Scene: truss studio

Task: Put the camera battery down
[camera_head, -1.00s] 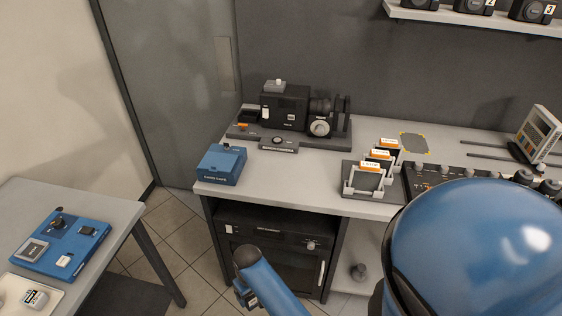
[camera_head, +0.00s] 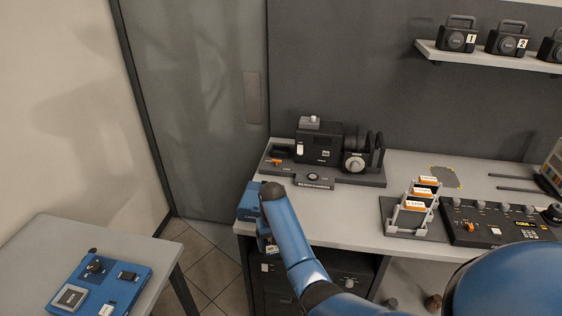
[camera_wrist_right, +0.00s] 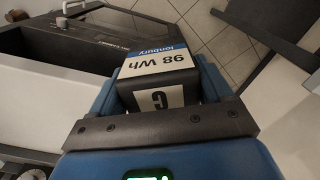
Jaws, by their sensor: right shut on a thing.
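My right gripper (camera_head: 264,238) hangs below the end of my blue forearm, by the front left corner of the workbench (camera_head: 350,225). In the right wrist view, my right gripper (camera_wrist_right: 160,100) is shut on the camera battery (camera_wrist_right: 158,72), a dark block with a white and blue label reading "98 Wh" and a "C" tag. The wrist view shows floor tiles beyond the battery and the bench front at left. My left gripper is not in view.
A black camera rig (camera_head: 325,150) stands at the bench's back left. A holder with orange-topped items (camera_head: 408,222) and a knobbed panel (camera_head: 490,222) stand right.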

